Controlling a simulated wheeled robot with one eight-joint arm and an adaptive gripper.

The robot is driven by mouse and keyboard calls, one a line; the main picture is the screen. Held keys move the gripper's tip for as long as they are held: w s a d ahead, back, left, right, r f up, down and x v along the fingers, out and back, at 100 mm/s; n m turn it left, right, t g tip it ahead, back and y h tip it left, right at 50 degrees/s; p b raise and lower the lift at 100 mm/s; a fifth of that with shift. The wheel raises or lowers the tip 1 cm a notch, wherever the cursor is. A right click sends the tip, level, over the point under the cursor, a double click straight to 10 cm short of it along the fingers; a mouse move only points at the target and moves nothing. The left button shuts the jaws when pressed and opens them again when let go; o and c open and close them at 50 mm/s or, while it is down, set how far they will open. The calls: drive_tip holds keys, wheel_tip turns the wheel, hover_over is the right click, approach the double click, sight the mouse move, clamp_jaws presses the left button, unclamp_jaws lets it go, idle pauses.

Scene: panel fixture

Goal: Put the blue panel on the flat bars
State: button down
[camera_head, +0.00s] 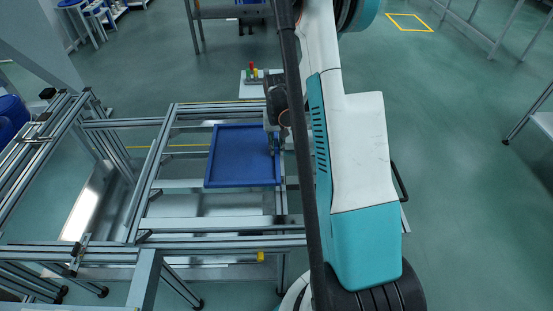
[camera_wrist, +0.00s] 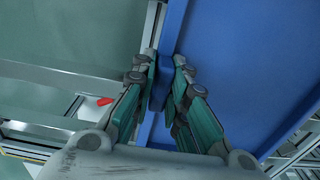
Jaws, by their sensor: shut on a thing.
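The blue panel (camera_head: 240,157) is a flat tray-like board with a raised rim. In the head view it is over the flat bars (camera_head: 195,192) of the metal frame; I cannot tell whether it touches them. My gripper (camera_head: 273,140) is at the panel's right edge, partly hidden by my arm. In the wrist view my gripper (camera_wrist: 160,85) has its two fingers on either side of the rim of the blue panel (camera_wrist: 235,65), shut on it. The flat bars also show at the left of the wrist view (camera_wrist: 65,76).
The aluminium frame (camera_head: 150,195) surrounds the panel area, with more framework (camera_head: 40,135) at the left. A small white stand (camera_head: 252,88) with coloured pieces is behind the frame. A yellow piece (camera_head: 261,256) is on the front beam. Open green floor lies to the right.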

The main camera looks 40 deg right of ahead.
drive_tip(key=shift+f+b, duration=0.85)
drive_tip(key=shift+f, duration=1.65)
drive_tip(key=c, duration=1.6)
unclamp_jaws()
wheel_tip(320, 180, up, 12)
drive_tip(key=p, duration=0.4)
